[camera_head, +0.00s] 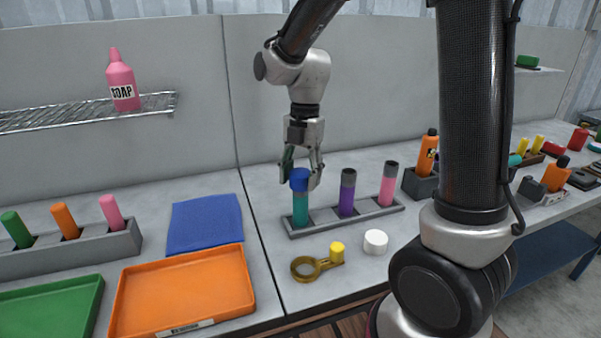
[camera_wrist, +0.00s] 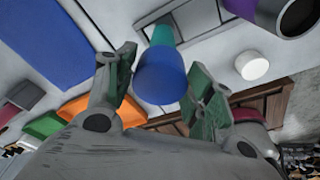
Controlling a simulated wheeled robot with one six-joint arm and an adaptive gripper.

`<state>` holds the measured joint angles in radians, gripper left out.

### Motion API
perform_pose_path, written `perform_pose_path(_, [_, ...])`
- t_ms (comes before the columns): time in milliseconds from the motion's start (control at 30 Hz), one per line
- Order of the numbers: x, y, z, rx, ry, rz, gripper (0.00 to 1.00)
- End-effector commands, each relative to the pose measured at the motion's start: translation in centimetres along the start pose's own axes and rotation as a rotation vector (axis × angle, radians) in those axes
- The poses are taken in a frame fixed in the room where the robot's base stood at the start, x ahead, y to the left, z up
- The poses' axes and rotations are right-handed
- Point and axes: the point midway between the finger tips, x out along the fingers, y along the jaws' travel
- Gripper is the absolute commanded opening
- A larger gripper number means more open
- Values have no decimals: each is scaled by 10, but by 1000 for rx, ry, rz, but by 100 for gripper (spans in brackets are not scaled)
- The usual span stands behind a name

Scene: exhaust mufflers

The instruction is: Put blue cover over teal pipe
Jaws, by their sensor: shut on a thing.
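The blue cover (camera_head: 299,180) sits upright at the top of the teal pipe (camera_head: 300,211), with no gap visible between them. The teal pipe stands in the left end of a grey rack (camera_head: 324,225). My gripper (camera_head: 299,183) points down from above and is shut on the blue cover, one finger on each side. In the wrist view the blue cover (camera_wrist: 161,76) lies between the green-padded fingers, with a bit of the teal pipe (camera_wrist: 162,35) beyond it. How far the cover reaches down over the pipe is hard to tell.
A purple pipe (camera_head: 347,195) and a pink pipe (camera_head: 388,187) stand in the same rack, to the right. A white cap (camera_head: 376,242), a yellow cap (camera_head: 337,252) and a brass ring (camera_head: 306,268) lie in front. A blue mat (camera_head: 205,223) and an orange tray (camera_head: 184,290) lie left.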

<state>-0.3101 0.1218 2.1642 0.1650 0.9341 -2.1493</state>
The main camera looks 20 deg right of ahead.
Motion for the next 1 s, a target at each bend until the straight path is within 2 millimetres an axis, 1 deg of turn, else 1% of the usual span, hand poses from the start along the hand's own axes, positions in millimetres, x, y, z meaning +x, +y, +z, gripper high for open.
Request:
perform_pose_path(833, [17, 0, 2, 0, 1, -1, 41])
perform_pose_path(1000, [17, 0, 2, 0, 0, -1, 41])
